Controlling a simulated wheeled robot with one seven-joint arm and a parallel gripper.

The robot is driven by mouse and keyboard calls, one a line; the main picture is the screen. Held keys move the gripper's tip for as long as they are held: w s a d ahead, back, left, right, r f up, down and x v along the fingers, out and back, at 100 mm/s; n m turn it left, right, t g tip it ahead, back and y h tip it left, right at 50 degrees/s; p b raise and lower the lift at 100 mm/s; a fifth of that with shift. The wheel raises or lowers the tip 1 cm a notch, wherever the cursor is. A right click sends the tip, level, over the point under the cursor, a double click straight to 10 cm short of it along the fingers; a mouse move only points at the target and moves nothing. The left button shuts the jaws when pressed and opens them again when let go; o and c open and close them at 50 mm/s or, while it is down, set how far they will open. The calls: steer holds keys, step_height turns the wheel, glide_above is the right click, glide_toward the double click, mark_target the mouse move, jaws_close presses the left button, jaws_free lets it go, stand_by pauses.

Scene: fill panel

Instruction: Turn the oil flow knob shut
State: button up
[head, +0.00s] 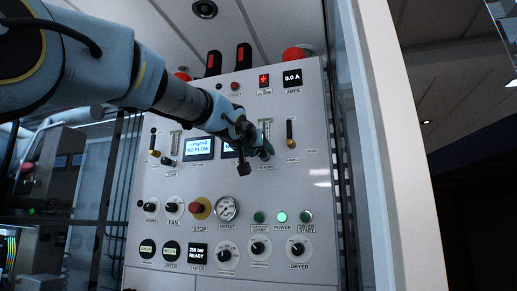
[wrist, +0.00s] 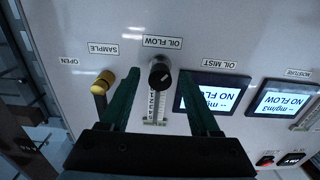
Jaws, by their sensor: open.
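The oil flow knob (wrist: 161,76) is a round black knob with a pale pointer mark, beside the OIL FLOW label in the wrist view. A narrow scale gauge (wrist: 155,108) adjoins it, and the gauge also shows in the head view (head: 266,128). My gripper (wrist: 160,72) is open, with one green finger on each side of the knob and visible gaps between. In the head view my gripper (head: 254,150) is at the panel below the gauge and mostly hides the knob. I cannot tell how deep the fingertips are.
The yellow-and-black SAMPLE valve (wrist: 103,84) is close beside one finger. The OIL MIST display (wrist: 212,95) reads NO FLOW beside the other. Below on the panel (head: 180,235) are a red STOP button (head: 200,208), a pressure gauge (head: 227,208) and several knobs.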

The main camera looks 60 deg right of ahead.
jaws_close()
stand_by(0.3)
